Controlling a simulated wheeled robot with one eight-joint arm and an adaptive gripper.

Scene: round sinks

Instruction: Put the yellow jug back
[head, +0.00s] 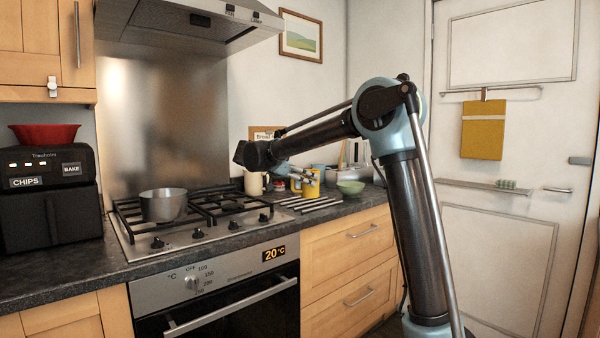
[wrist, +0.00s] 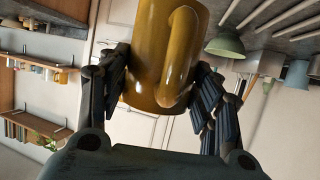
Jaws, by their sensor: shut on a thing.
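The yellow jug (head: 311,185) is a glossy upright-looking cylinder in the head view, at the end of my arm over the right part of the worktop. In the wrist view the yellow jug (wrist: 150,45) fills the upper middle, with its handle facing the camera. My gripper (wrist: 163,85) has one finger on each side of the jug and is shut on it. In the head view my gripper (head: 299,177) is small and partly merges with the jug. Whether the jug's base touches the worktop cannot be told.
Metal bars (head: 312,203) lie on the worktop below the jug. A cream mug (head: 255,183) stands to the left. A green bowl (head: 350,187) and a blue mug (head: 319,170) stand close by. The hob (head: 200,215) with a pot (head: 163,205) is further left.

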